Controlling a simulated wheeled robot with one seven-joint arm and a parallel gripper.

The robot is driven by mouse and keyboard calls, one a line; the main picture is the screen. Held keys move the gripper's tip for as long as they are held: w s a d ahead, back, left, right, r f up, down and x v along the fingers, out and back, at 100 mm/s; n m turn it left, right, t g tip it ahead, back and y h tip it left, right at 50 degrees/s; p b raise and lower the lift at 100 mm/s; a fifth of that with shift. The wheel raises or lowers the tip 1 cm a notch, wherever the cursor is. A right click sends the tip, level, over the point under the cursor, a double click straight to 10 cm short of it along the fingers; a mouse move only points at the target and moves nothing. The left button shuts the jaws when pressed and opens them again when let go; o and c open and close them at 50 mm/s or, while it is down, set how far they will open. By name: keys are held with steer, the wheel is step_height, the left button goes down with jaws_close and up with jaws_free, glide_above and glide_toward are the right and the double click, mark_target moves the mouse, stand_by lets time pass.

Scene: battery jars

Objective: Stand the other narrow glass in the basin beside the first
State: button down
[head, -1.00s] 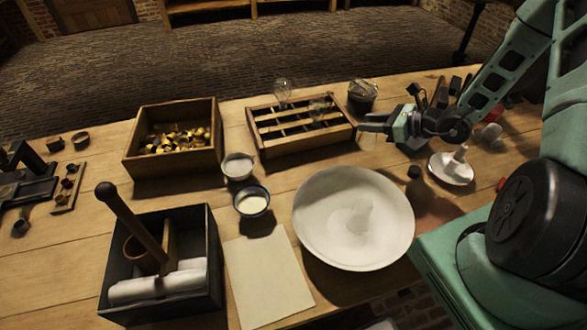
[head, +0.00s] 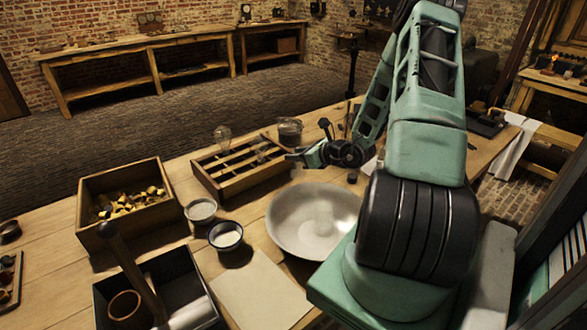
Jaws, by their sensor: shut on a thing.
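The wide white basin (head: 284,232) sits near the table's front edge, partly hidden by my arm on its right. A faint upright clear shape (head: 324,216) shows inside it, hard to make out as the first narrow glass. My gripper (head: 293,157) is above the table behind the basin, beside the right end of the wooden rack. It is shut on what seems to be a narrow glass (head: 297,170), clear and barely visible against the table. The glass's tilt and lower end cannot be told.
The slatted wooden rack (head: 217,187) has a clear glass bulb (head: 222,136) at its back. A dark jar (head: 290,131) stands behind it. Two small bowls (head: 201,211) (head: 226,236) and a pale sheet (head: 262,290) lie left of the basin. A box of brass pieces (head: 90,240) is farther left.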

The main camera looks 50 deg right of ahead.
mark_target(298, 165)
steer(key=shift+f, duration=2.15)
steer(key=shift+f, duration=0.2)
steer(key=c, duration=0.9)
jaws_free()
steer(key=shift+c, duration=0.2)
steer(key=shift+r, duration=0.1)
steer(key=shift+s+r, duration=0.1)
steer(key=shift+r, duration=0.05)
steer(key=b+v, duration=0.1)
steer(key=v, duration=1)
steer(key=shift+s+r+b, duration=0.15)
steer(key=shift+s+b, duration=0.15)
steer(key=shift+s, duration=0.1)
